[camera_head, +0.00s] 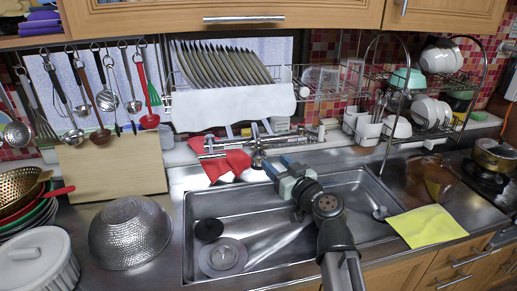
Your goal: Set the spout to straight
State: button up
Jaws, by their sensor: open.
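The metal faucet (258,154) stands at the back edge of the sink, left of the middle of the view. Thin metal bars run to both sides behind and beside it, and I cannot tell clearly which one is the spout or its exact angle. My gripper (277,164) reaches in from the lower right, over the back of the sink. Its light blue fingertips point up and left toward the faucet, just to its right. It is open, with nothing seen between the fingers. I cannot tell whether it touches the faucet.
Red cloths (228,165) lie left of the faucet. A metal bowl (130,232) stands left, a yellow cloth (427,226) right. A dish rack with a white towel (233,106) hangs above.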

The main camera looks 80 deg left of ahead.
aim_at(261, 150)
jog(key=x, duration=1)
jog(key=shift+s+a, duration=0.1)
jog(key=shift+a, duration=0.05)
